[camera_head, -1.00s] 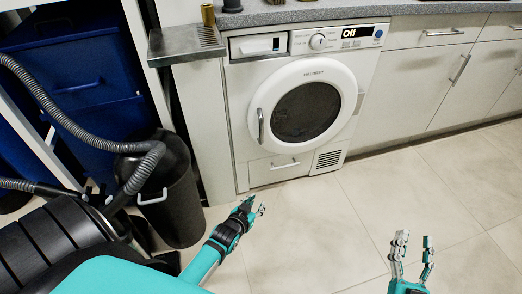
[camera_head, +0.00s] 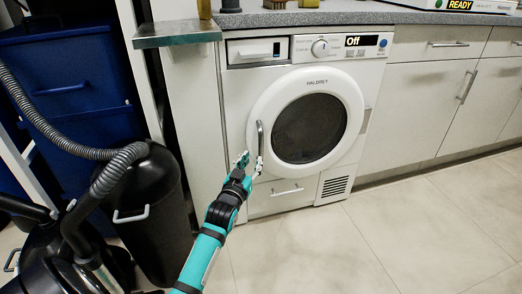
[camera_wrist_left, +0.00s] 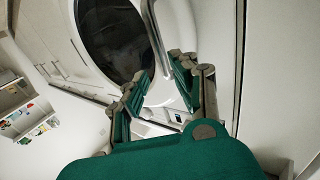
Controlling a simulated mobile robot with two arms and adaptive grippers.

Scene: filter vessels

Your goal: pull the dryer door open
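The dryer (camera_head: 234,140) stands under the counter, its round white door (camera_head: 352,90) with dark glass shut. The door's grey vertical handle (camera_head: 260,137) is on the door's left side. My left gripper (camera_head: 250,163) is at the lower end of the handle. In the left wrist view its fingers (camera_wrist_left: 160,70) are spread, with the handle (camera_wrist_left: 153,30) running down towards the gap between them. I cannot tell whether they touch it. The dryer's display (camera_head: 366,41) reads "Off". My right gripper is out of view.
A black canister with a hose (camera_head: 150,205) stands close to my left arm. Blue bins (camera_head: 65,95) are behind it. A metal ledge (camera_head: 175,34) juts out left of the dryer. White cabinets (camera_head: 420,110) are on the right. The floor (camera_head: 400,230) before the dryer is clear.

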